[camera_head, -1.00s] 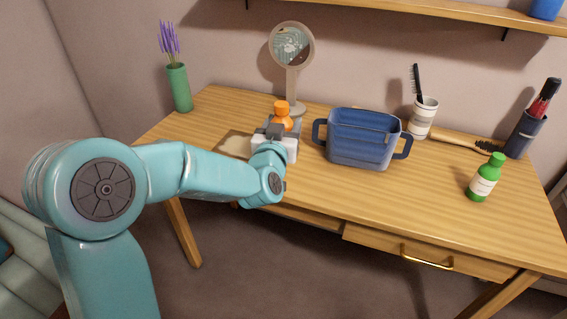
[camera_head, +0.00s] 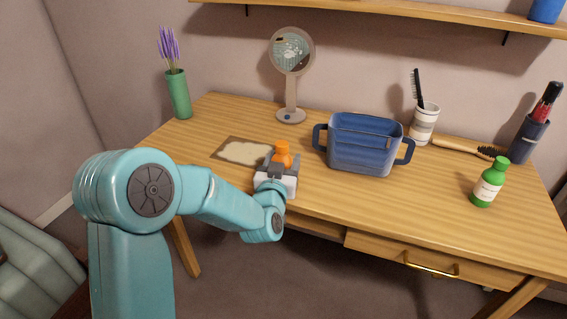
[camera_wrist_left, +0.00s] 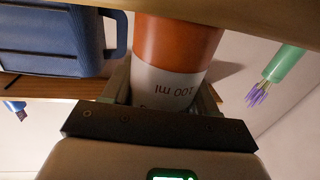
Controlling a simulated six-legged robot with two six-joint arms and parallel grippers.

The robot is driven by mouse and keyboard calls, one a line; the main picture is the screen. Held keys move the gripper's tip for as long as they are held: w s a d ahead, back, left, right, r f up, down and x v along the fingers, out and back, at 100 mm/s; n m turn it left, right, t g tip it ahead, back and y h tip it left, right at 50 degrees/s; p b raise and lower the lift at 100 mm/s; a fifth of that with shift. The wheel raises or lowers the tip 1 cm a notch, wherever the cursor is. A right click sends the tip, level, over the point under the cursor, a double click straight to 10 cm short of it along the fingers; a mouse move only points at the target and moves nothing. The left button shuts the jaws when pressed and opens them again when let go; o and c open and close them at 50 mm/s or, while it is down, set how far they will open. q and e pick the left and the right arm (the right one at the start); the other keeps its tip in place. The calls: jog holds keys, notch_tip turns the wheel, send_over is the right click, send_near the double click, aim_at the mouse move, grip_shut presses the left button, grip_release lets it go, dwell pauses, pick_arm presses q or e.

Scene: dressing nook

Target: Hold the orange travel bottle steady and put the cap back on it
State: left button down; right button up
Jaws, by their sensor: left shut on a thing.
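The orange travel bottle (camera_head: 282,160) is near the table's front edge, left of the blue bin. My left gripper (camera_head: 277,170) is shut on it from the front. In the left wrist view the bottle (camera_wrist_left: 178,45), orange with a white label reading 100 ml, sits between the two fingers and appears upside down. A narrower orange part tops it in the head view; I cannot tell whether this is a cap or the bare neck. I cannot tell whether its base touches the table. No separate cap is seen. My right gripper is not in view.
A blue two-handled bin (camera_head: 362,150) stands close right of the bottle. A cream and brown mat (camera_head: 228,143) lies left. A round mirror (camera_head: 291,90) and a green vase (camera_head: 178,96) stand behind. A green bottle (camera_head: 487,185), striped cup (camera_head: 423,125) and brush (camera_head: 455,145) are right.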

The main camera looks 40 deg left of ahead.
pick_arm(q)
jog(key=shift+r, duration=0.15)
jog(key=shift+f, duration=0.25)
jog(key=shift+c, duration=2.2)
grip_release()
jog(key=shift+o, duration=0.6)
jog(key=shift+r, duration=0.1)
jog(key=shift+r, duration=0.1)
